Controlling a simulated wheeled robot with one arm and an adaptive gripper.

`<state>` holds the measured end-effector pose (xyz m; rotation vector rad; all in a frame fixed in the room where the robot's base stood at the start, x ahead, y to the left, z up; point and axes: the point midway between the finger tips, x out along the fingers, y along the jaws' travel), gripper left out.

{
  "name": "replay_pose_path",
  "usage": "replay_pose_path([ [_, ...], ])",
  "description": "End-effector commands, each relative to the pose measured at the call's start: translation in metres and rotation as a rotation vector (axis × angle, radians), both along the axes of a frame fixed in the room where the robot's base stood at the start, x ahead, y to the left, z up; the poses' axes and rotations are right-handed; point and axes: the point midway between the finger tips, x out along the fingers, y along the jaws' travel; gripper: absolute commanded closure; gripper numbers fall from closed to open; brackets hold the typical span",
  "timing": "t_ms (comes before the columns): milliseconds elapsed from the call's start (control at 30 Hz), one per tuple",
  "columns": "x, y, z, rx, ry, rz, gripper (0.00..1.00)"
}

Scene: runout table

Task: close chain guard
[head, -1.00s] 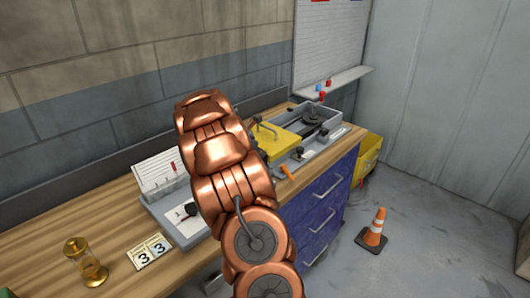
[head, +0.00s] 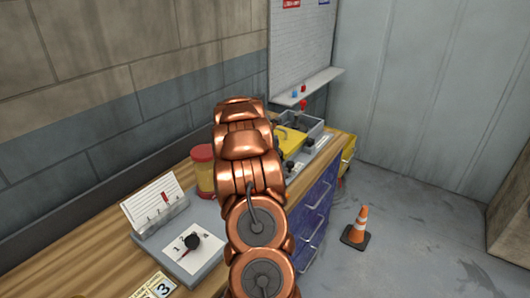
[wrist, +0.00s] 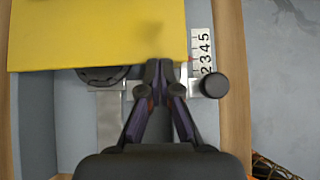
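The yellow chain guard (head: 292,141) shows in the head view beyond my arm, on a grey unit on the bench. My arm hides part of it. In the wrist view the guard (wrist: 95,36) is a flat yellow panel across the top left. A dark round wheel (wrist: 104,74) shows partly from under its near edge. My gripper (wrist: 158,66) has its fingertips together at that edge, overlapping it in the picture. I see nothing between them. I cannot tell whether they touch the guard. In the head view my gripper is hidden.
A black knob (wrist: 214,85) and a number scale (wrist: 203,52) are right of the fingertips. An orange cone (head: 357,226) stands on the floor.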

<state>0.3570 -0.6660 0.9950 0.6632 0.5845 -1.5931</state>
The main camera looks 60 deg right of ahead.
Motion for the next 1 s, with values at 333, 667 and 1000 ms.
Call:
replay_pose_path([
  [333, 0.006, -0.012, -0.001, 0.0, 0.003, 0.013, 1.0],
  [667, 0.004, -0.014, -0.001, -0.002, 0.002, 0.008, 1.0],
  [1000, 0.005, -0.007, 0.006, -0.001, 0.002, 0.009, 1.0],
])
